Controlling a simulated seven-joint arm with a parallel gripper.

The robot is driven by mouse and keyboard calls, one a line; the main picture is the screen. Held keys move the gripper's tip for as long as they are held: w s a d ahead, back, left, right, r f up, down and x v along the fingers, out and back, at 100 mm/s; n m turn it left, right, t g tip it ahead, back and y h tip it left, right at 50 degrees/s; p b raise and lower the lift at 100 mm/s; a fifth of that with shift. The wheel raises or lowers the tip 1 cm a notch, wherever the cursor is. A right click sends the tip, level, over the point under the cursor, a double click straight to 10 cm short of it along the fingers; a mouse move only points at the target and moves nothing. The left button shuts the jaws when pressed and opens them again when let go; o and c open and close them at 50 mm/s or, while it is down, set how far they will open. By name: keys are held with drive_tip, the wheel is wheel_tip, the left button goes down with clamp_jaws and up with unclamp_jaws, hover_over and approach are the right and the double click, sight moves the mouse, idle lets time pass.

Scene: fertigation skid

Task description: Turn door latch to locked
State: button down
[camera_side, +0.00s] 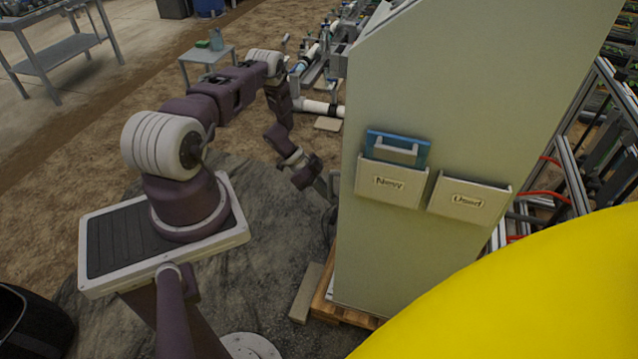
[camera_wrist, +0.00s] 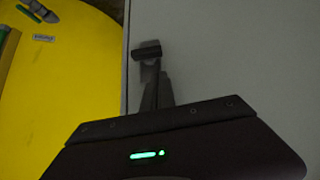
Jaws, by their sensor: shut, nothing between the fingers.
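The grey-green cabinet (camera_side: 430,130) stands right of centre in the side view, and the face my gripper is at is turned away from that camera. In the wrist view a pale panel (camera_wrist: 230,60) fills the right half. A small dark latch-like handle (camera_wrist: 147,51) sticks out near the panel's left edge. My gripper (camera_wrist: 158,88) is shut and empty, with its narrow fingers just below the handle in the picture. Whether they touch it I cannot tell. In the side view my gripper's tips are hidden behind the cabinet edge. The latch is not visible there.
Two holders marked New (camera_side: 390,188) and Used (camera_side: 468,201) are on the cabinet's near side; a blue item (camera_side: 398,146) sits in the first. A large yellow surface (camera_side: 540,290) fills the lower right, and yellow (camera_wrist: 60,80) also shows left in the wrist view. Pipework (camera_side: 320,60) stands behind.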

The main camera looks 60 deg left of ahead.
sight(337, 213)
drive_tip(key=shift+s+f, duration=0.2)
drive_tip(key=shift+f, duration=1.5)
drive_tip(key=shift+w+a+f, duration=0.2)
drive_tip(key=shift+w+f, duration=0.05)
drive_tip(key=shift+w+a+f, duration=0.25)
drive_tip(key=shift+f, duration=0.45)
drive_tip(key=shift+w+a+f, duration=0.2)
drive_tip(key=shift+a+f, duration=0.05)
drive_tip(key=shift+f, duration=0.45)
idle(1.0)
